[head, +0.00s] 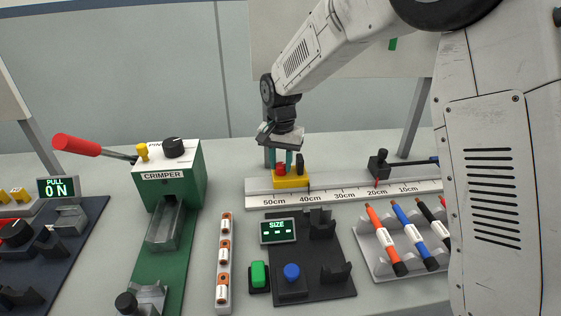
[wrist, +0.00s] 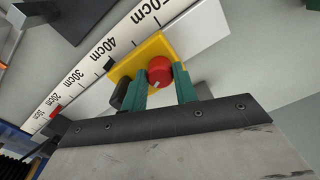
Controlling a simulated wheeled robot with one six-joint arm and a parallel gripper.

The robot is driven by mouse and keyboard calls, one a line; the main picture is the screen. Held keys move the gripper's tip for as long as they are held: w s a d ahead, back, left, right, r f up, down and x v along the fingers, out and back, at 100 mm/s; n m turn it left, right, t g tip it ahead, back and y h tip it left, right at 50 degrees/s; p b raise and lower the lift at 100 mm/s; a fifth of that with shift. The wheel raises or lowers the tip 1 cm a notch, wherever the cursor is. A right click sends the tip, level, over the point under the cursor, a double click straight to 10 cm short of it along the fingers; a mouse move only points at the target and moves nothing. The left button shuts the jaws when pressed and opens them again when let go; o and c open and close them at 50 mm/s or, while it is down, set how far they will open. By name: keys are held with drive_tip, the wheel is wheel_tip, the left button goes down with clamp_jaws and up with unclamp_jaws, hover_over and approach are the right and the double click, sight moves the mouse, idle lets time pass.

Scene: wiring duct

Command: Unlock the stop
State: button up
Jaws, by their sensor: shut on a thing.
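The stop is a yellow block (head: 291,181) sitting on the measuring rail, between the 50cm and 40cm marks. A red knob (head: 281,169) and a black upright handle (head: 300,164) are on top of it. In the wrist view the yellow block (wrist: 152,47) lies ahead of my gripper (wrist: 160,82). The teal fingers stand on both sides of the red knob (wrist: 160,71) and are shut on it. The black handle (wrist: 120,95) is just outside the left finger. In the head view my gripper (head: 286,160) comes down on the stop from above.
The white rail (head: 345,197) carries a cm scale, with a black clamp (head: 379,165) and red pointer near 20cm. In front stand a SIZE display (head: 278,231), green and blue buttons, and a rack of coloured cables (head: 385,238). A green crimper (head: 175,180) stands left.

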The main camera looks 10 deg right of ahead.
sight(281, 164)
drive_tip(key=n, duration=1.3)
drive_tip(key=shift+r, duration=0.1)
drive_tip(key=shift+n, duration=0.4)
drive_tip(key=o, duration=1)
wheel_tip(281, 164, up, 8)
drive_tip(key=shift+f, duration=0.1)
